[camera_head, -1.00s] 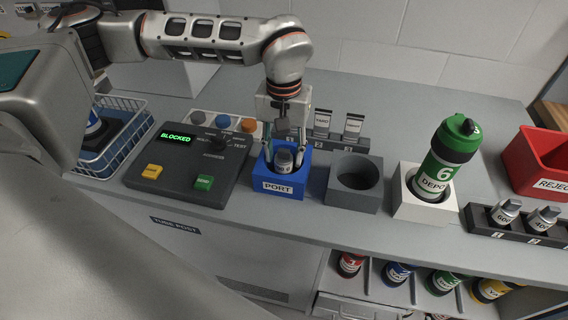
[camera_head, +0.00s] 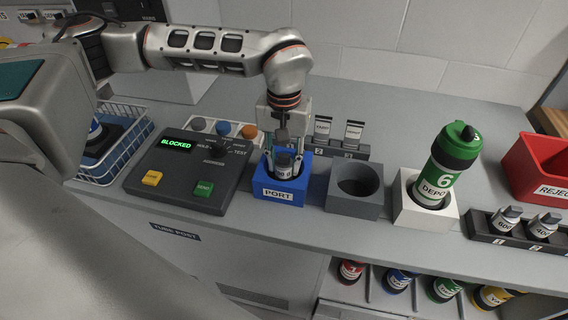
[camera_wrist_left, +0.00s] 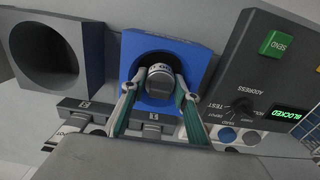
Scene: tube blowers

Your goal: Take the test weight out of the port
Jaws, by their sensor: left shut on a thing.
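The blue port block (camera_head: 279,193), labelled PORT, stands on the counter right of the control box. The test weight (camera_head: 284,173), a small grey cylinder with a pale label band, sits upright in its round opening. My left gripper (camera_head: 284,165) reaches down from above and is shut on the weight, one finger on each side. In the left wrist view the fingers (camera_wrist_left: 158,84) flank the weight (camera_wrist_left: 160,73) inside the port's opening (camera_wrist_left: 190,57). The weight's lower part is hidden in the port. My right gripper is not in view.
The control box (camera_head: 185,172) reads BLOCKED. A grey empty socket block (camera_head: 352,203) stands right of the port. A white block (camera_head: 425,213) holds a green carrier (camera_head: 452,155). A dark rack (camera_head: 345,151) is behind, a weight rack (camera_head: 520,243) and red bin (camera_head: 532,170) far right.

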